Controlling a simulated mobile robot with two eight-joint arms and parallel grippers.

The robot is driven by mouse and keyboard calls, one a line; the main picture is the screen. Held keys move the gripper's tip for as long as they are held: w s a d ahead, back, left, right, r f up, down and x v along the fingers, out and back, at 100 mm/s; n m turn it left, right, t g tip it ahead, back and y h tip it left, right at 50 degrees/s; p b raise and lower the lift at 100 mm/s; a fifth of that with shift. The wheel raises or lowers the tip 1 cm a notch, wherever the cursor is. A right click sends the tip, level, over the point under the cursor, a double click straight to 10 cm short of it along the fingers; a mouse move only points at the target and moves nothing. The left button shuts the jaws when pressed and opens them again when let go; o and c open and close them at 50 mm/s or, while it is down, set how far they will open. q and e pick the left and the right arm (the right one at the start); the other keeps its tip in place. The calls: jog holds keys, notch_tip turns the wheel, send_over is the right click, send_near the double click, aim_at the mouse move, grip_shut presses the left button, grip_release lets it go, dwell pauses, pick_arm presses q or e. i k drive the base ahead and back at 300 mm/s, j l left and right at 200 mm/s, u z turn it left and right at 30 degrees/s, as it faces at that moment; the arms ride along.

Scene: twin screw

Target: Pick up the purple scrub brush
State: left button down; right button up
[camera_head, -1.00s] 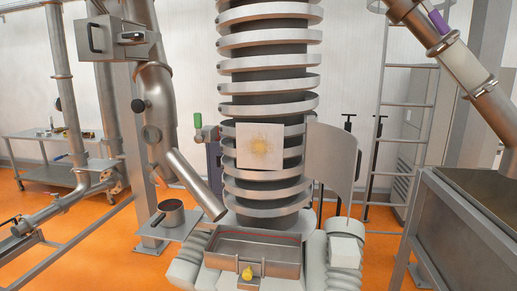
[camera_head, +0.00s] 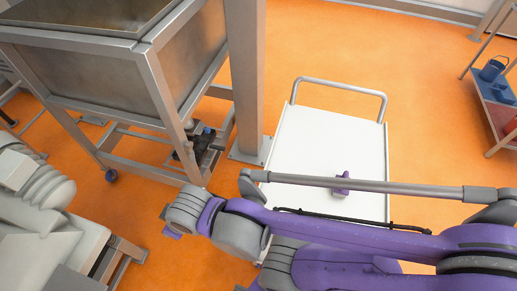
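The purple scrub brush (camera_head: 338,192) lies on the white top of a cart (camera_head: 318,135) right of the middle of the view. A grey rod of my arm passes in front of it and hides part of it. My purple and grey arm comes in from the right and crosses the lower part of the view, covering the near end of the cart. I cannot make out the fingers of either gripper.
A large metal hopper on a frame (camera_head: 185,75) stands at the left, with a grey post (camera_head: 245,75) beside the cart. The cart has a raised metal handle (camera_head: 340,86) at its far end. A shelf with blue containers (camera_head: 492,70) stands at the right. Orange floor (camera_head: 420,80) lies clear between.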

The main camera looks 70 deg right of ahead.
aim_at(339, 193)
jog(key=z, duration=3.2)
jog(key=l+z, duration=0.2)
jog(key=z, duration=0.2)
jog(key=i+l+z, duration=0.15)
jog(key=l, duration=0.2)
jog(key=l+z, duration=0.15)
jog(key=l, duration=0.2)
